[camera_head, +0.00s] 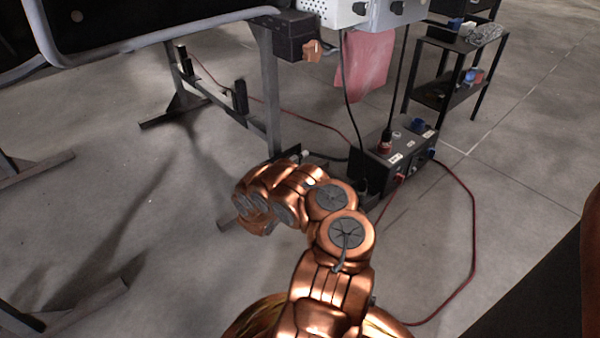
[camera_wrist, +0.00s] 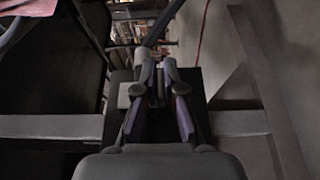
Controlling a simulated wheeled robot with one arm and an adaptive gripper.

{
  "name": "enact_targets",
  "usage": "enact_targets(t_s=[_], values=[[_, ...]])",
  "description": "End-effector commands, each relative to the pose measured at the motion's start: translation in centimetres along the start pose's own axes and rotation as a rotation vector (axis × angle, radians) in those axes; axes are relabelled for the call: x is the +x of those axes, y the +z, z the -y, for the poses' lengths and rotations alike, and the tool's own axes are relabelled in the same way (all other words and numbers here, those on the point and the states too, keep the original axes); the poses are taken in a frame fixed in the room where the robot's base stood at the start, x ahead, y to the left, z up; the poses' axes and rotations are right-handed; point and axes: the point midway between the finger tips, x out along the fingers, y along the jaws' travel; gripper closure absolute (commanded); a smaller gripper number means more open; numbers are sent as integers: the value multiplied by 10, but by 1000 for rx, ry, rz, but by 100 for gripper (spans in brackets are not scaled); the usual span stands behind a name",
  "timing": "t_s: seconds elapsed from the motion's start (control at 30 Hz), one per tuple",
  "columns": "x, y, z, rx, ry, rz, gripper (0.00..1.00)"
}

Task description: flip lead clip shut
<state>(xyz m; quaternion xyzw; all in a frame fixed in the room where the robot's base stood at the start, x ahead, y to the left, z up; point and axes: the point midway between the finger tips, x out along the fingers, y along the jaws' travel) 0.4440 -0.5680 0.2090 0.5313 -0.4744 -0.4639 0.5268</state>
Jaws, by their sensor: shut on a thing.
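My gripper (camera_wrist: 157,78) shows in the wrist view with its two fingers close together around a small dark part (camera_wrist: 157,97). That part is mostly hidden by the fingers, so I cannot tell whether it is the lead clip or how it is turned. A dark block (camera_wrist: 193,80) with a pale patch on its left lies just behind the fingertips. In the head view my copper arm hides the gripper. No lead clip can be made out there.
A dark power box (camera_head: 398,160) with plugs and cables stands on the floor. A red cable (camera_head: 473,240) loops right of it. A grey frame leg (camera_head: 268,90) stands behind my arm. A black shelf (camera_head: 447,90) is at the back right. Open floor lies at left.

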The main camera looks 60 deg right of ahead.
Motion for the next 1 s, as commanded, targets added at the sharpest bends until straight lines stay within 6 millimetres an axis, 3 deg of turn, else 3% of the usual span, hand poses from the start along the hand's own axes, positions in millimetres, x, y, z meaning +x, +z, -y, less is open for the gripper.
enact_targets(t_s=[0.1,0.13,0.37,0.77,1.0], values=[[0,-1,0,1,-1,-2,100],[0,-1,0,1,-1,-2,91],[0,-1,0,0,-1,-2,67],[-3,-2,0,-1,-2,-3,67],[-25,-2,1,-6,-3,-5,67]])
